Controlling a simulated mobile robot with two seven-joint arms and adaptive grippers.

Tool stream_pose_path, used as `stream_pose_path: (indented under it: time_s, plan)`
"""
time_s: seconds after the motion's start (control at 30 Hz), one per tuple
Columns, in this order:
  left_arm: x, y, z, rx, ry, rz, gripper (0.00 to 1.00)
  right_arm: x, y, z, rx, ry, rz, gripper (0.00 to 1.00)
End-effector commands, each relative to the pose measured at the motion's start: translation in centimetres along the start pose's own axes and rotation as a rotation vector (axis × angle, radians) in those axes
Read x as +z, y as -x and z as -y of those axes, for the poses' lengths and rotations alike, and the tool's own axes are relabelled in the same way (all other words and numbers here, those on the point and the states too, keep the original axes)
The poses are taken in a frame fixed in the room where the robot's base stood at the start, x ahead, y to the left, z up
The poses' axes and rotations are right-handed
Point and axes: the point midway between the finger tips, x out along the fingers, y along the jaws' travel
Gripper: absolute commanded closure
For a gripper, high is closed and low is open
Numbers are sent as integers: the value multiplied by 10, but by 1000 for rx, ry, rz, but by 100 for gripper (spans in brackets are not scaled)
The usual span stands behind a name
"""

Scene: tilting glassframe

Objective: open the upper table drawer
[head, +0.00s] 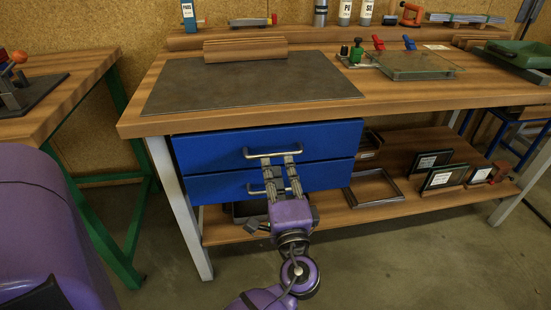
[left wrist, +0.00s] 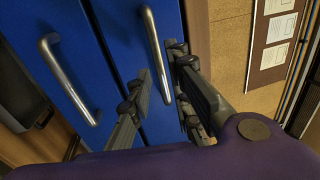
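The upper table drawer (head: 220,145) has a blue front and looks closed, flush above a second blue drawer (head: 215,188). Its metal bar handle (head: 262,154) also shows in the left wrist view (left wrist: 154,45). My left gripper (head: 278,160) is at this handle, reaching up from below in the head view. Its two fingers are apart, and in the left wrist view (left wrist: 160,80) the bar runs between them. I cannot tell whether either finger touches the bar. The lower drawer's handle (left wrist: 68,78) is free at left in the left wrist view. My right gripper is not in view.
The wooden tabletop (head: 420,100) overhangs the drawers and carries a dark mat (head: 240,85), a glass plate (head: 415,65) and small clamps. A lower shelf (head: 330,212) holds several frames. A table leg (head: 180,210) stands left of the drawers. Floor in front looks clear.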

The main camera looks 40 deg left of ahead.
Motion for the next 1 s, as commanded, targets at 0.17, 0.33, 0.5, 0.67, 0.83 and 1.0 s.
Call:
stream_pose_path:
  time_s: [0.17, 0.33, 0.5, 0.67, 0.83, 1.0]
  plan:
    - [0, -31, 1, -2, 1, 0, 82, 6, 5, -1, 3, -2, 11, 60]
    - [0, -49, 0, 1, -1, -1, 82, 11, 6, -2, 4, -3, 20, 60]
    - [0, -54, -1, 2, 0, -1, 82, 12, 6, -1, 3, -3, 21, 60]
    - [0, -54, -1, 2, 0, -1, 82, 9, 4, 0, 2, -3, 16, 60]
    - [0, -54, -1, 3, 0, -2, 100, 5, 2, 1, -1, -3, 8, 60]
    - [0, -54, -1, 3, -1, -2, 100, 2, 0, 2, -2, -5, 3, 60]
